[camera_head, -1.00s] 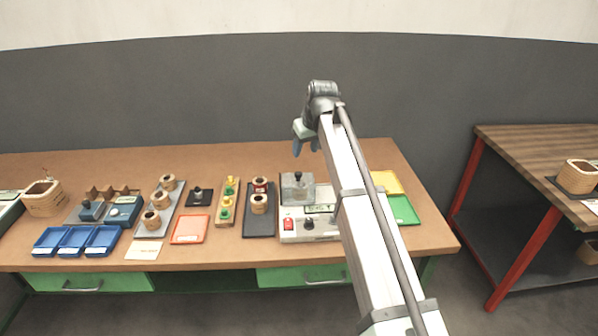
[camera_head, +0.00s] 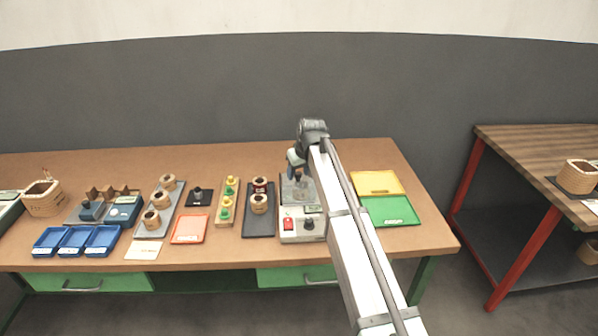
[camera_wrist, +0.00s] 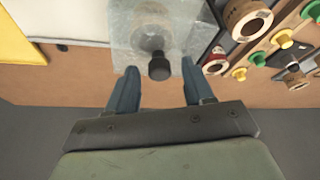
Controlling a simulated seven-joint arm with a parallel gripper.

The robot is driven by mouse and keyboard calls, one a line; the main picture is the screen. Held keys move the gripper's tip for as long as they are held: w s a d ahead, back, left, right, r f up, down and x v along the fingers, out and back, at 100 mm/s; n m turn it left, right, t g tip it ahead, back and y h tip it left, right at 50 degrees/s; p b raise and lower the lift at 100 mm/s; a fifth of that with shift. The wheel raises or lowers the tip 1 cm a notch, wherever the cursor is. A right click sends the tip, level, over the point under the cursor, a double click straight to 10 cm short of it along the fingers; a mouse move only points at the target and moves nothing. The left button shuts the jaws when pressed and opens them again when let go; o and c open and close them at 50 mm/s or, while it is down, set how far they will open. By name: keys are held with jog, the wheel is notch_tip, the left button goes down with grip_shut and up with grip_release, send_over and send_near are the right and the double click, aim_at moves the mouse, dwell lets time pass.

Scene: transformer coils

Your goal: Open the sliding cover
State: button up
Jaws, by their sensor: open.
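The sliding cover (camera_wrist: 126,32) is a clear, greyish panel with a dark round knob (camera_wrist: 159,66) on it. It sits on the white and grey device (camera_head: 289,236) with a red switch. My gripper (camera_wrist: 157,82) is open, with its two blue fingers on either side of the knob in the wrist view. Whether the fingers touch the knob cannot be told. In the head view my gripper (camera_head: 297,166) is low over the device, and my arm hides part of the cover and the device's right side.
A black tray (camera_head: 262,226) with wooden coils stands just left of the device. A green tray (camera_head: 391,211) and a yellow tray (camera_head: 376,182) lie to its right. An orange tray (camera_head: 190,229) and blue trays (camera_head: 74,240) lie further left.

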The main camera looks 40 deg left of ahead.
jog(key=shift+c, duration=0.2)
grip_shut()
dwell(0.3)
